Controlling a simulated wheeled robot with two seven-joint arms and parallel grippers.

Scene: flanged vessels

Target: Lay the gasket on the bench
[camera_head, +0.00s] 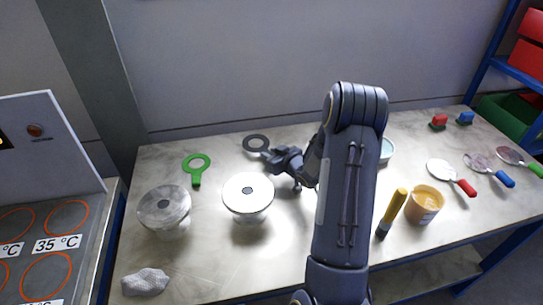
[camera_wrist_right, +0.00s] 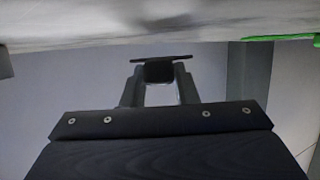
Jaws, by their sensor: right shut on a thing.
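A dark grey ring-shaped gasket with a tab (camera_head: 256,143) is at the back of the bench (camera_head: 290,270), left of my right gripper (camera_head: 272,160). The right gripper is shut on its tab. In the right wrist view, the gasket (camera_wrist_right: 160,58) shows edge-on as a thin dark strip between the fingertips (camera_wrist_right: 160,75), with a gap between it and the bench surface at the top of that picture. A green ring with a handle (camera_head: 197,168) lies on the bench further left. My left gripper is not in view.
Two flanged vessels (camera_head: 248,196) (camera_head: 164,209) stand in front of the rings. A grey lump (camera_head: 145,282) lies at front left. A yellow-handled tool (camera_head: 392,212), an orange-filled cup (camera_head: 424,205) and several trowel-like tools (camera_head: 452,177) are at right. The front middle is clear.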

